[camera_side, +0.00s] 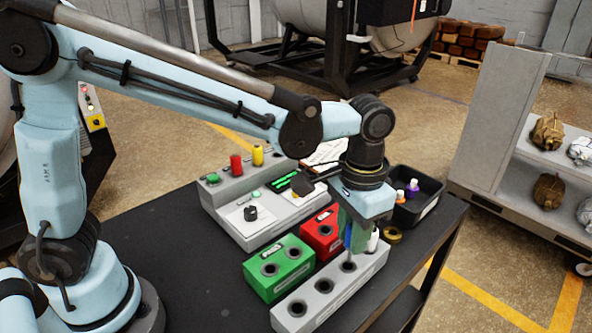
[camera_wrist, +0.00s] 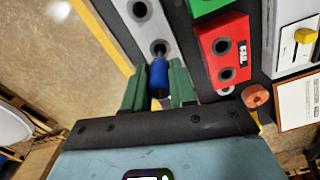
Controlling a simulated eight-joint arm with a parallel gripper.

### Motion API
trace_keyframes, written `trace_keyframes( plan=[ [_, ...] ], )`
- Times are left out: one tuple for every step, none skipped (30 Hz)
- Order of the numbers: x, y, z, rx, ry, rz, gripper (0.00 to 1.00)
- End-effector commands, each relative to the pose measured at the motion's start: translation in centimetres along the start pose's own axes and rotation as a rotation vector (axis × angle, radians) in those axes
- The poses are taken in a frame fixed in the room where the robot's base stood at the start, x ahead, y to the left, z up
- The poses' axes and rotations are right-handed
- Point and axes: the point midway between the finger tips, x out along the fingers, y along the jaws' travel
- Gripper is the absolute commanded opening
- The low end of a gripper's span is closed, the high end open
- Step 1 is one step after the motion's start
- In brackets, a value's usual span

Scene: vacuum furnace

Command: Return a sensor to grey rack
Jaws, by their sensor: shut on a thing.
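My gripper (camera_side: 352,240) has green fingers and points down over the grey rack (camera_side: 330,291). In the wrist view the fingers (camera_wrist: 158,88) are shut on a blue sensor (camera_wrist: 158,74) between them. The sensor looks roughly upright, above or at the rack; I cannot tell whether its lower end is in a hole. The grey rack (camera_wrist: 163,25) shows round dark holes, several of them empty in the side view. The fingers hide part of its far end. A pale cylinder (camera_side: 373,240) shows beside the fingers, partly hidden.
A green block (camera_side: 280,268) and a red block (camera_side: 322,232), both with holes, stand beside the rack. A grey control box (camera_side: 250,205) stands behind them. A black bin (camera_side: 428,190) with small bottles and a brass ring (camera_side: 392,235) lie to the right.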

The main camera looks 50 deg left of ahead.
Motion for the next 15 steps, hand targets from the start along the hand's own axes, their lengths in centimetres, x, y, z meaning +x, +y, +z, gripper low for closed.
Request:
trace_keyframes(
  plan=[
    [0.00, 0.00, 0.00, 0.000, 0.000, 0.000, 0.00],
    [0.02, 0.00, 0.00, 0.000, 0.000, 0.000, 0.00],
    [0.06, 0.00, 0.00, 0.000, 0.000, 0.000, 0.00],
    [0.10, 0.00, 0.00, 0.000, 0.000, 0.000, 0.00],
    [0.15, 0.00, 0.00, 0.000, 0.000, 0.000, 0.00],
    [0.22, 0.00, 0.00, 0.000, 0.000, 0.000, 0.00],
    [0.26, 0.01, 0.00, 0.000, 0.000, 0.000, 0.00],
    [0.30, 0.00, 0.00, 0.000, 0.000, 0.000, 0.00],
    [0.32, 0.01, 0.01, 0.000, 0.000, 0.000, 0.00],
    [0.32, 0.01, 0.00, 0.000, 0.000, 0.000, 0.00],
    [0.31, 0.01, 0.00, 0.000, 0.000, 0.000, 0.00],
    [0.31, 0.01, 0.00, 0.000, 0.000, 0.000, 0.00],
    [0.31, 0.01, 0.00, 0.000, 0.000, 0.000, 0.00],
    [0.31, 0.01, 0.00, 0.000, 0.000, 0.000, 0.00],
    [0.31, 0.01, 0.00, 0.000, 0.000, 0.000, 0.00]
  ],
)
